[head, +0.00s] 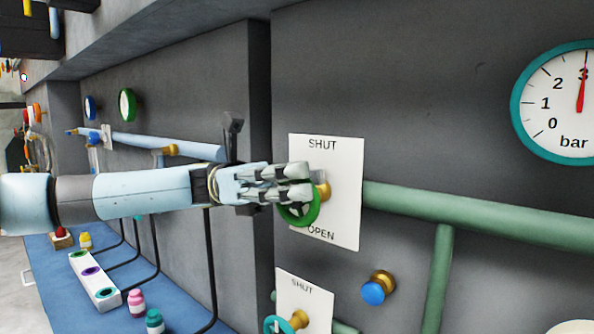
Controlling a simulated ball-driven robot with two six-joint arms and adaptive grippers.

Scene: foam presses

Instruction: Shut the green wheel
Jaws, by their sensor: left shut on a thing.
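The green wheel (301,219) sits in front of a white plate (345,190) marked SHUT at the top and OPEN at the bottom. Its brass stem (323,190) shows behind my fingers. My left gripper (302,184) comes in from the left and is shut on the wheel's upper part. The fingers hide much of the wheel, so its lower rim shows best. A green pipe (470,215) runs right from behind the plate. My right gripper is not in view.
A teal wheel (277,325) with its own SHUT plate (312,296) is below. A blue knob (373,292) sticks out at lower right. A teal-rimmed gauge (530,139) reads about 3 bar. A blue bench (60,285) holds small bottles at lower left.

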